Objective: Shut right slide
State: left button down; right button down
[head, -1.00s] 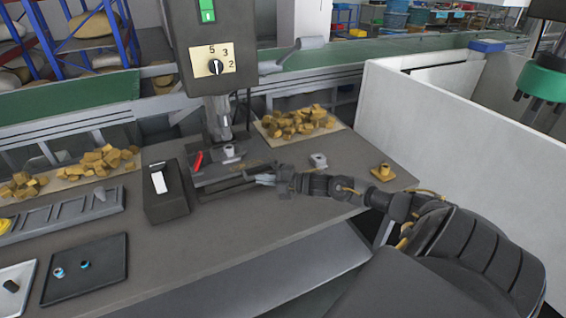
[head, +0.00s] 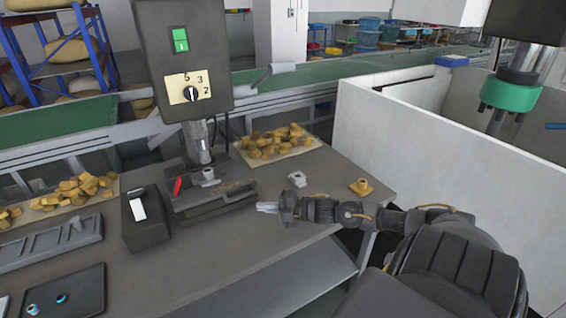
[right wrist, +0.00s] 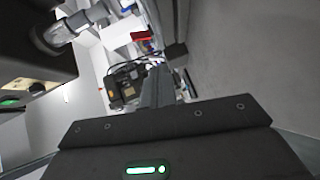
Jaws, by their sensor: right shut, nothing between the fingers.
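A dark vise-like fixture with slide parts (head: 212,205) sits on the bench under the machine's spindle (head: 204,150). A red handle (head: 178,186) and a small grey metal part (head: 208,177) show on top of it. I cannot tell clearly which part is the right slide or how far it is in. My right gripper (head: 262,207) is shut and empty, just off the fixture's right end; contact is unclear. In the right wrist view, my dark gripper body fills the bottom and a red part (right wrist: 141,35) shows near the top. My left gripper is out of view.
A black box with a white switch (head: 145,220) stands left of the fixture. Wood-coloured blocks (head: 275,140) lie behind. A grey nut-like part (head: 297,179) and a brass part (head: 360,187) sit on the right. A white wall (head: 440,150) bounds the right side.

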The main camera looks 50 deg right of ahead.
jog(key=v, duration=0.4)
jog(key=shift+d, duration=0.1)
dwell(0.5)
